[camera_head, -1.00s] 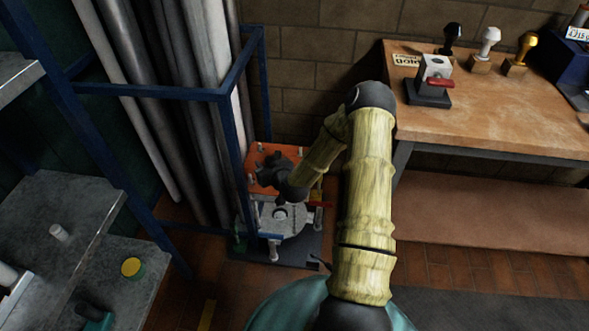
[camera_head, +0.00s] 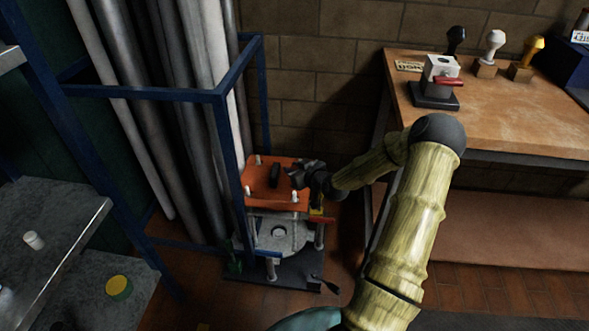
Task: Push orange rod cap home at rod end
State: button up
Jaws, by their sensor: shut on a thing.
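An orange plate (camera_head: 262,196) lies level at the top of a small press-like stand. Short pale rod ends stick up near its corners, such as the front right rod end (camera_head: 294,197). A black upright grip (camera_head: 275,175) stands on the plate. I cannot make out a separate orange rod cap. My gripper (camera_head: 297,176) is at the plate's back right corner, reaching in from the right. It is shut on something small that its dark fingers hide. The rod end at that corner is hidden too.
A grey round flange (camera_head: 279,236) sits below the plate, over a dark base (camera_head: 275,270). A blue frame (camera_head: 233,150) with tall pipes stands close on the left. A wooden bench (camera_head: 500,105) is at the right. Grey shelves (camera_head: 60,225) stand at left.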

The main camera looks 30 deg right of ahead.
jog(key=shift+r+n, duration=0.1)
jog(key=shift+n, duration=0.2)
jog(key=shift+f+b, duration=1.65)
jog(key=shift+f, duration=1.35)
jog(key=shift+y+p, duration=0.35)
jog(key=shift+y, duration=0.05)
jog(key=shift+f+b, duration=1.35)
jog(key=shift+f, duration=0.8)
jog(key=o, duration=1)
jog(key=p+v, duration=0.5)
jog(key=v, duration=1.2)
jog(key=shift+s+d+r, duration=0.1)
jog(key=shift+s+r, duration=0.05)
